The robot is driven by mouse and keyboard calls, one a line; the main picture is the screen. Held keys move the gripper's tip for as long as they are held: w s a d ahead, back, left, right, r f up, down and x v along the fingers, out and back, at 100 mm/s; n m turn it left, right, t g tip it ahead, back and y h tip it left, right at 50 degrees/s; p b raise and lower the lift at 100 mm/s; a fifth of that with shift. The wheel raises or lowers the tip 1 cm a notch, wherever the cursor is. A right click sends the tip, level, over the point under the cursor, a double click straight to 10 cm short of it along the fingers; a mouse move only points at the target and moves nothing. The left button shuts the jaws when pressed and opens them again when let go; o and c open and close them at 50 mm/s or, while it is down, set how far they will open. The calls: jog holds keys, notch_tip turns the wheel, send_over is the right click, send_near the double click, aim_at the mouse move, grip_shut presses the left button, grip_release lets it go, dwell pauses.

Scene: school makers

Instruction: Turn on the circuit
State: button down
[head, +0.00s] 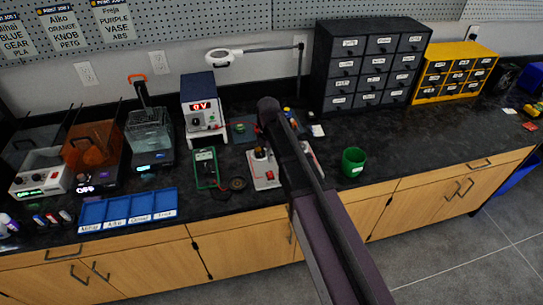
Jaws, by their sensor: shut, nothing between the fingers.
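A white circuit board (262,182) with small red and dark parts lies on the black counter in the head view, left of my arm. My arm covers the board's right side, and more pale and red parts show beyond the arm. A blue and white power supply (203,122) stands behind, left of the board, its red display seeming to read 0V. A green-edged meter (205,168) lies in front of it, beside a dark round piece (238,184). My arm reaches over the counter from the lower right; its gripper cannot be made out. The board's switch is too small to tell.
A green cup (353,162) stands right of my arm. A blue labelled tray (128,211) lies at the front left. A black drawer cabinet (371,65) and a yellow one (455,72) stand behind. A lamp (222,57) overhangs the back. The right counter is fairly clear.

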aim_at(271, 177)
jog(key=shift+s+d+f+b, duration=0.1)
jog(key=shift+s+f+b, duration=0.05)
jog(key=shift+f+b, duration=1)
jog(key=shift+s+a+f+b, duration=0.1)
jog(key=shift+s+f+b, duration=0.05)
jog(key=shift+f+b, duration=1.05)
jog(key=shift+s+d+f+b, duration=0.1)
jog(key=shift+s+f+b, duration=0.05)
jog(key=shift+f+b, duration=1)
jog(key=shift+f, duration=0.15)
